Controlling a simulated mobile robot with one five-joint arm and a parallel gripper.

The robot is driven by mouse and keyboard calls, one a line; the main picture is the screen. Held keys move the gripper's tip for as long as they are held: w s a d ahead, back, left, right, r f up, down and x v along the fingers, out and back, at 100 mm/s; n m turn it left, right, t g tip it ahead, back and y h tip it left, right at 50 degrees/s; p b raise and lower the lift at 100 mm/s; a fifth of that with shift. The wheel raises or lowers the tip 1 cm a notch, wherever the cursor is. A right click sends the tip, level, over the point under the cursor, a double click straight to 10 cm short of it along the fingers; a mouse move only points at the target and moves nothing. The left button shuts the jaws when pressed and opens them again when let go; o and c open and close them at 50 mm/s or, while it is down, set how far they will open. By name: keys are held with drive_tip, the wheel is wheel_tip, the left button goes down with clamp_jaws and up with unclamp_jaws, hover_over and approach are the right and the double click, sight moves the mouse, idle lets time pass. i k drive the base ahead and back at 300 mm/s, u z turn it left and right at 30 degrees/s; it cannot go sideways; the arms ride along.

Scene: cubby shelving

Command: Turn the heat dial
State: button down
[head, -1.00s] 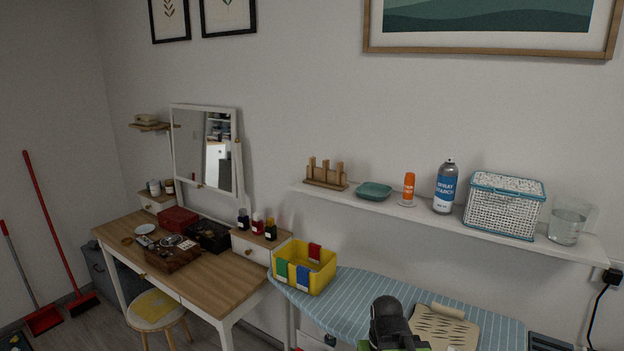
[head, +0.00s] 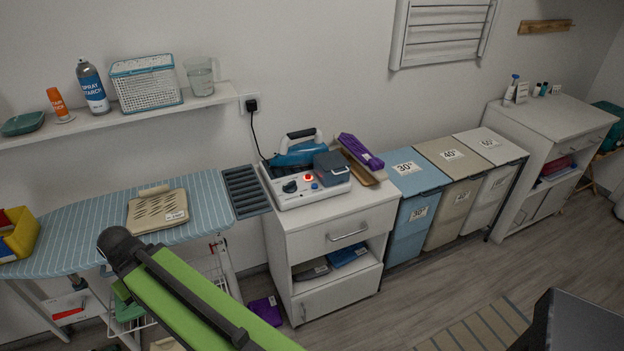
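A white steam-iron station (head: 318,196) stands on a white cabinet in the middle of the view. Its sloped front panel carries a black round dial (head: 290,187), a lit red button or lamp (head: 309,178) and a small blue spot. No marking on the dial can be read, and I cannot tell which way it points. A blue iron (head: 296,152) rests on top of the station. My green and black arm reaches up from the lower edge, left of the station and well apart from it. My gripper does not show.
The ironing board (head: 75,226) lies left of the cabinet (head: 334,228), with a grey slatted rest (head: 246,192) between them. A shelf (head: 150,112) hangs above. Laundry bins (head: 410,188) stand right of the cabinet. A purple cloth (head: 265,310) lies on the floor.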

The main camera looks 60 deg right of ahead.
sight(291, 186)
drive_tip(key=z, duration=2.95)
drive_tip(key=k, duration=0.85)
drive_tip(key=u, duration=1)
drive_tip(key=i, duration=1)
drive_tip(key=u, duration=0.05)
